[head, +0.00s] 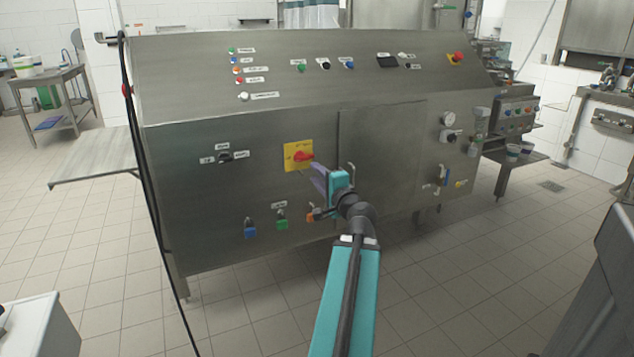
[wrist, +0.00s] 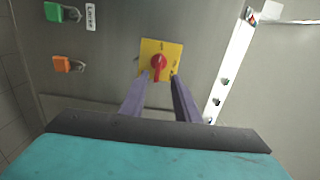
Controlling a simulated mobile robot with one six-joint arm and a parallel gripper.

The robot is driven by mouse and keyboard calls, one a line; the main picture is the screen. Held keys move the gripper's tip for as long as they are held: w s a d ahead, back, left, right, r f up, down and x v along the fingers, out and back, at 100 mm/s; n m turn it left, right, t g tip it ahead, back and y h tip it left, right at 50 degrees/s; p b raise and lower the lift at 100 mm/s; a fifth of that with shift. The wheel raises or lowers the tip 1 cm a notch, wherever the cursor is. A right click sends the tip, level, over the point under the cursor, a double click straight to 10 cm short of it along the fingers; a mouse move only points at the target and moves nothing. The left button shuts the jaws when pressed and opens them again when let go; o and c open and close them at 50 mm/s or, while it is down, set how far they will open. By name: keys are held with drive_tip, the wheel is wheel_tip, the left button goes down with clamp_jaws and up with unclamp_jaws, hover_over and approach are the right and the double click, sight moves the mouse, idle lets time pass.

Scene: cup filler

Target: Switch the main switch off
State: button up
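The main switch is a red rotary knob (head: 303,157) on a yellow plate (head: 290,163), set in the steel front panel of the machine. Its handle points right in the head view. In the wrist view the red knob (wrist: 158,62) sits ahead of my gripper (wrist: 160,77), its handle pointing down the picture between the two fingertips. The purple fingers are apart, with a gap wider than the knob's handle, and hold nothing. In the head view my gripper (head: 317,181) is just below and right of the knob. I cannot tell whether the fingertips touch the plate.
Blue (head: 250,228), green (head: 282,219) and orange (head: 312,214) padlock-like tags hang below the switch. A vertical handle (head: 351,170) stands out to the right of it. A small black selector (head: 225,157) is to the left. The tiled floor in front is clear.

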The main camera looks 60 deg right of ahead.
drive_tip(key=shift+s+a+f+b, duration=0.2)
drive_tip(key=shift+s+a+b, duration=0.25)
drive_tip(key=shift+b, duration=1.6)
drive_tip(key=shift+s+r+b, duration=0.1)
drive_tip(key=shift+s+b, duration=0.15)
drive_tip(key=shift+b, duration=0.4)
drive_tip(key=shift+a, duration=0.1)
